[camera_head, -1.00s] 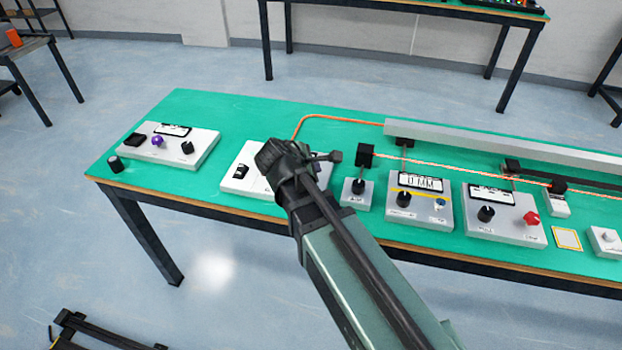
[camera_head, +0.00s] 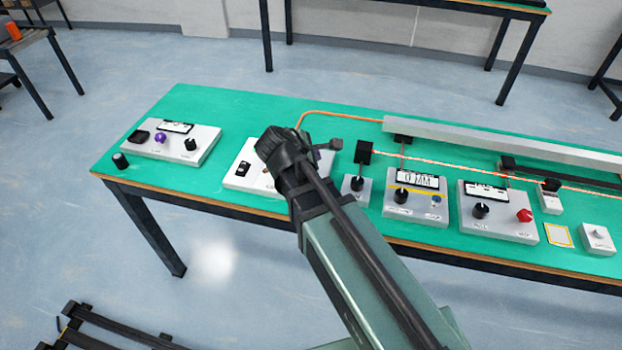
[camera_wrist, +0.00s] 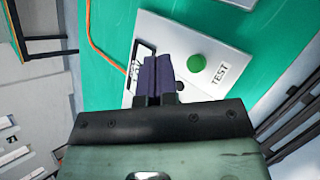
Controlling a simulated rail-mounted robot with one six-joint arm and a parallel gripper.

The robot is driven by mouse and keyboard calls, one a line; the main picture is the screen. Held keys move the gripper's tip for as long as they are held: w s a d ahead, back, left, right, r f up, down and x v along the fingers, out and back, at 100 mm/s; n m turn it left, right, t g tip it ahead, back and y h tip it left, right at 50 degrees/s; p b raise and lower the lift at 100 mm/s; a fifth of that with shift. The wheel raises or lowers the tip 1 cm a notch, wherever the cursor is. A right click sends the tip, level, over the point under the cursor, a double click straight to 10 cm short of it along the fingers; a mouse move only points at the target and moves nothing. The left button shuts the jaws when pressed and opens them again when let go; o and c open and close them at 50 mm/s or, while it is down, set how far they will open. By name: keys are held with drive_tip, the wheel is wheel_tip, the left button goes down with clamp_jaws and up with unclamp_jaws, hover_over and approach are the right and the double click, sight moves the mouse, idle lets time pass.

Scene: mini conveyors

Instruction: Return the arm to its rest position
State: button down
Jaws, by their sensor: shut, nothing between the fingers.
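My arm (camera_head: 358,258) reaches up from the lower right in the head view, over the front edge of the green table. My gripper (camera_wrist: 158,62) shows in the wrist view with its two dark fingers side by side, shut and empty. In that view the fingers overlap a white panel with a green button (camera_wrist: 196,62) and the word TEST. In the head view my wrist covers much of that white panel (camera_head: 238,179). I cannot tell the exact height of my gripper above it.
The green table (camera_head: 240,105) holds several control boxes. A box with a purple knob (camera_head: 170,138) stands at left, a 0 MM display box (camera_head: 415,198) and a red-knob box (camera_head: 497,212) at right. A conveyor rail (camera_head: 490,143) runs behind. An orange cable (camera_head: 340,113) crosses the table.

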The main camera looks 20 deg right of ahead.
drive_tip(key=shift+s+m, duration=0.1)
drive_tip(key=shift+m, duration=0.4)
drive_tip(key=s+m, duration=0.1)
drive_tip(key=m, duration=0.1)
drive_tip(key=s+a+f+m+g+y+p, duration=0.1)
drive_tip(key=m, duration=0.1)
drive_tip(key=s+m+g+y, duration=0.1)
drive_tip(key=s+m, duration=0.1)
drive_tip(key=shift+a+f, duration=0.2)
drive_tip(key=shift+a, duration=0.1)
drive_tip(key=s+d+r+m+g+y+p, duration=0.1)
drive_tip(key=s+r+m+g+y+p, duration=0.2)
drive_tip(key=s+r+m+y+p, duration=0.2)
drive_tip(key=s+r+m+p, duration=0.2)
drive_tip(key=s+m+p, duration=0.1)
drive_tip(key=m+p, duration=0.1)
drive_tip(key=shift+d+p, duration=0.25)
drive_tip(key=shift+p, duration=0.25)
drive_tip(key=shift+r, duration=0.1)
